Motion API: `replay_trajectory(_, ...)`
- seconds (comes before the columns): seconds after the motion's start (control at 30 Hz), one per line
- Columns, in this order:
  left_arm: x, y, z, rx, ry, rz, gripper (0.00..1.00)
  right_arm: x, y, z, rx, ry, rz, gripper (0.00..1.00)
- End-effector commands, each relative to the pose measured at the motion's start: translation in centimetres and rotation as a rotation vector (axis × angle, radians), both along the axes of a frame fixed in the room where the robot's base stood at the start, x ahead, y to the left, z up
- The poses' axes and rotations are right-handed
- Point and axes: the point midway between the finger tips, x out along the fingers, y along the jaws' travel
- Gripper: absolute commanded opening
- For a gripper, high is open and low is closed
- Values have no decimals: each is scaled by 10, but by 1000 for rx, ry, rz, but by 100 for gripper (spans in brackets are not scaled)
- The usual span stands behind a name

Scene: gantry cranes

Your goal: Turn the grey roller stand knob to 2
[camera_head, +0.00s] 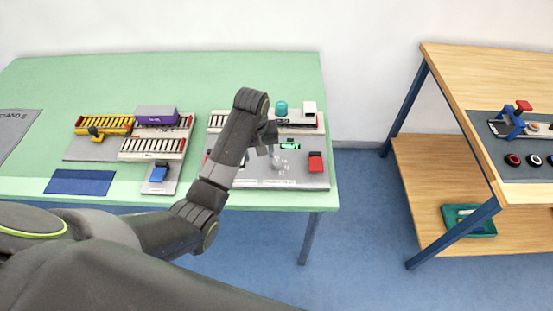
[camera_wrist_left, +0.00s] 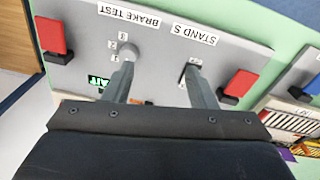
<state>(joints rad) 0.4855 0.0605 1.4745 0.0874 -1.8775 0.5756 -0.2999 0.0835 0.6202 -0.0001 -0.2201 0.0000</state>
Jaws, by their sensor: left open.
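A round grey knob (camera_wrist_left: 128,49) sits on the grey roller stand panel (camera_wrist_left: 158,28), with small numbers beside it and a BRAKE TEST label that appears upside down in the left wrist view. In the head view the knob (camera_head: 278,164) shows as a small pale shape on the panel. My left gripper (camera_wrist_left: 158,70) is open over the panel. One fingertip is at the knob's near edge; I cannot tell if it touches. The other tip is apart, near a dark mark by the STAND label. The knob's pointer setting is not readable. My right gripper is not in view.
A lit green display (camera_head: 290,146) is beside the knob. Red blocks (camera_wrist_left: 53,37) and (camera_wrist_left: 240,84) stand at the panel's sides. A wooden shelf table (camera_head: 480,65) stands right.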

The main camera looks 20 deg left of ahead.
Motion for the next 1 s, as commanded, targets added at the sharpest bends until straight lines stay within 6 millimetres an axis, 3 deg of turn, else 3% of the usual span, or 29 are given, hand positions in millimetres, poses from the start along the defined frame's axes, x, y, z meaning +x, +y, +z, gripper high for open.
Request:
replay_trajectory(0.03,16,-9,18,-2,9,13,52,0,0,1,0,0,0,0)
replay_trajectory(0.2,44,-28,58,0,47,61,52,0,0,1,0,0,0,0)
replay_trajectory(0.4,54,-36,76,4,67,86,52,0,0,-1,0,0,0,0)
replay_trajectory(0.73,55,-36,42,5,68,88,52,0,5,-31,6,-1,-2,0)
replay_trajectory(0.8,54,-36,32,6,73,88,52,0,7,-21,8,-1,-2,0)
replay_trajectory(1.0,53,-36,-12,5,73,87,52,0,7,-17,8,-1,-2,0)
